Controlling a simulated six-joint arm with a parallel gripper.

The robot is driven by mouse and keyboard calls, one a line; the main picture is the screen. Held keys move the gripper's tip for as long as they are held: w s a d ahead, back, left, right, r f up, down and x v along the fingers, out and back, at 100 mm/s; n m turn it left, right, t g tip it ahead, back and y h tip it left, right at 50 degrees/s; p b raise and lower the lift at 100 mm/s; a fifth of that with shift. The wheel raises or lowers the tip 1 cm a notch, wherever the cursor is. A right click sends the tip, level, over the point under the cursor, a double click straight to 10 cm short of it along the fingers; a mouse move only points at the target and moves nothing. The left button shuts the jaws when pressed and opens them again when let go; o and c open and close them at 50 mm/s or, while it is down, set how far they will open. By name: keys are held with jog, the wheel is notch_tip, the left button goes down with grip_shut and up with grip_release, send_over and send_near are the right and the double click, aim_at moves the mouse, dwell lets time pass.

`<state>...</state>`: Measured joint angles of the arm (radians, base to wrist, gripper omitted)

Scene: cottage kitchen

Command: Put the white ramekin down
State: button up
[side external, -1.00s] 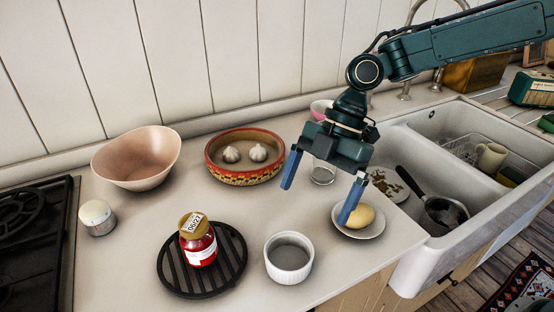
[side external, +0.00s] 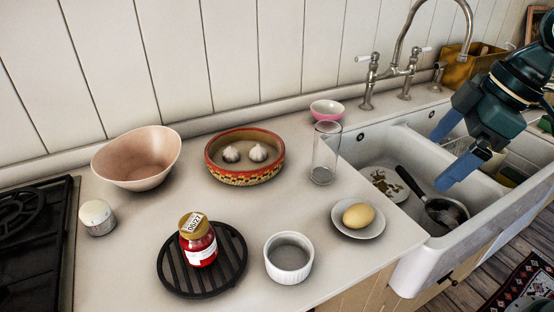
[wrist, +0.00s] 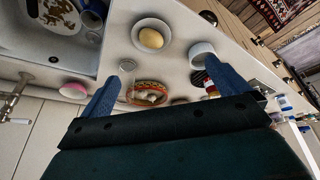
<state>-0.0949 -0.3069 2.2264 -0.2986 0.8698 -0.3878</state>
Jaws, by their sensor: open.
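The white ramekin (side external: 289,262) stands upright on the worktop near its front edge, just right of the black round trivet (side external: 240,268). It looks empty and nothing touches it. In the wrist view the ramekin (wrist: 202,50) shows past the finger on the right, partly hidden by it. My gripper (side external: 448,158) is open and empty, high above the sink at the right, well apart from the ramekin. Its two blue fingers also show spread apart in the wrist view (wrist: 168,85).
A red jar (side external: 199,245) stands on the trivet. A saucer with a yellow egg-shaped thing (side external: 358,216), a clear glass (side external: 325,160), a patterned bowl with garlic (side external: 245,175) and a pink bowl (side external: 138,160) stand around. The sink (side external: 410,268) is at right.

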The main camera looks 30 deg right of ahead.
jog(key=s+d+f+m+t+h, duration=0.1)
jog(key=s+d+m+t+h, duration=0.1)
jog(key=s+d+m, duration=0.6)
jog(key=shift+s+m+h, duration=0.3)
jog(key=shift+s, duration=0.6)
jog(key=shift+d, duration=0.1)
dwell(0.4)
